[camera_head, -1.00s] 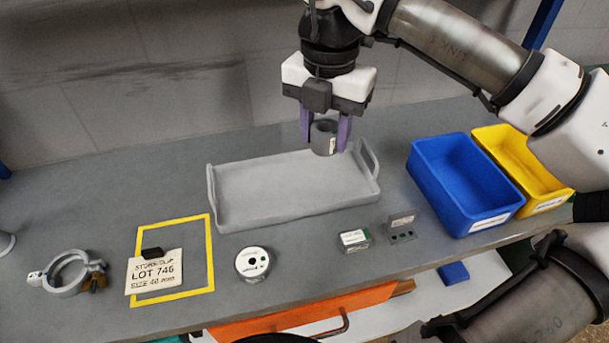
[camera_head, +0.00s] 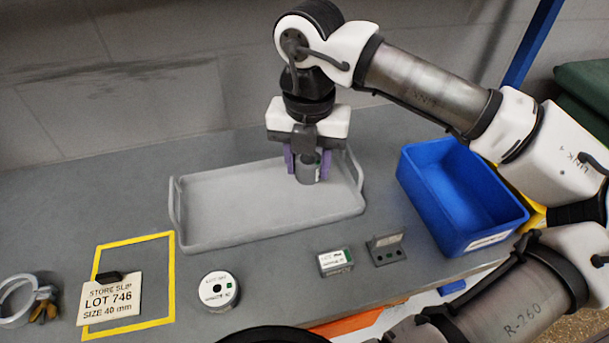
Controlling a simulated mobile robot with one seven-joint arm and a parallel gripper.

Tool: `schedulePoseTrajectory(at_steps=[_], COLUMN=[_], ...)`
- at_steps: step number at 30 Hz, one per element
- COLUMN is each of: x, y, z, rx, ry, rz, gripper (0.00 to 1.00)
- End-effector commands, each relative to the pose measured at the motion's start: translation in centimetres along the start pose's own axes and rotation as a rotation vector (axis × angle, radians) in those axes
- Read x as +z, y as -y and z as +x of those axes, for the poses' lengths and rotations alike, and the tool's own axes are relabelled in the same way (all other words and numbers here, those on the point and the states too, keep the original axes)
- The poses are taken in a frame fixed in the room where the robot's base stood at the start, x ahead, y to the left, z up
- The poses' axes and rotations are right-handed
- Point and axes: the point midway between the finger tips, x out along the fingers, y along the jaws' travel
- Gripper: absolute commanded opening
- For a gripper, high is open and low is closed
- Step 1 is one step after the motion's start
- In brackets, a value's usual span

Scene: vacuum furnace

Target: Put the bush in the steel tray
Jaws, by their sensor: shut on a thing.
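The bush (camera_head: 308,170) is a short grey cylinder with a small green mark. My gripper (camera_head: 306,168) has purple fingers and is shut on the bush, one finger at each side. The steel tray (camera_head: 235,214) is a long grey tray with a raised rim and an upright handle at each end. The bush is over the right part of the tray, low down and upright. I cannot tell whether its base touches the tray floor. The rest of the tray floor is bare.
A blue bin (camera_head: 460,200) stands right of the tray, with a yellow bin (camera_head: 535,215) partly hidden behind it. In front lie a white-topped disc (camera_head: 219,290), a small labelled block (camera_head: 335,262), a grey bracket (camera_head: 387,249), a store slip (camera_head: 108,300) in a yellow outline, and a clamp ring (camera_head: 22,300).

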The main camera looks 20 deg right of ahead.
Motion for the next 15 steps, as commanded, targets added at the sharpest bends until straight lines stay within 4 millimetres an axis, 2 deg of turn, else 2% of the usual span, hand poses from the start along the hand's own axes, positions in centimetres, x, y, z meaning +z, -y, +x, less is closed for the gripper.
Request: schedulePoseTrajectory(at_steps=[9,15], x=[0.0,0.0], y=[0.0,0.0], z=[3.6,3.8], rx=[0.001,0.000], ry=[0.000,0.001], rz=[0.000,0.001], gripper=[0.08,0.08])
